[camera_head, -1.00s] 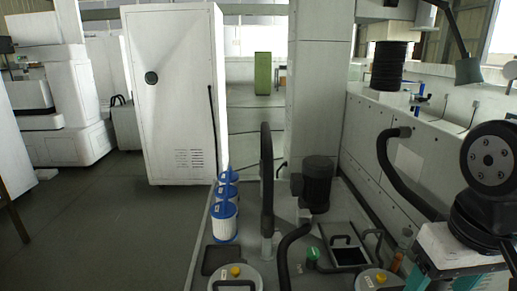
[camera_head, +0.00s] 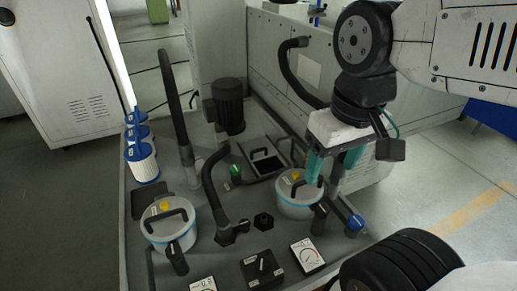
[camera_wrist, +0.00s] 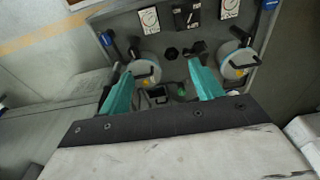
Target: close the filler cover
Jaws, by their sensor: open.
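A square grey frame with a dark opening (camera_head: 266,166) sits in the tank top in the head view, with a black handle beside it. I take this for the filler; whether a cover plate is part-way over it I cannot tell. In the wrist view the dark opening (camera_wrist: 157,93) shows small, between my fingers. My gripper (camera_head: 328,176), with teal fingers, is open and empty. In the head view it hangs above the right-hand lidded canister. In the wrist view its fingers (camera_wrist: 160,68) are spread wide, apart from the filler.
Two round canisters with black handles stand left (camera_head: 170,227) and right (camera_head: 297,202). A green knob (camera_head: 236,172), a black motor (camera_head: 228,106), upright hoses and blue-white filters (camera_head: 142,163) crowd the tank top. Gauges (camera_head: 307,256) line the near edge. Floor is clear at right.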

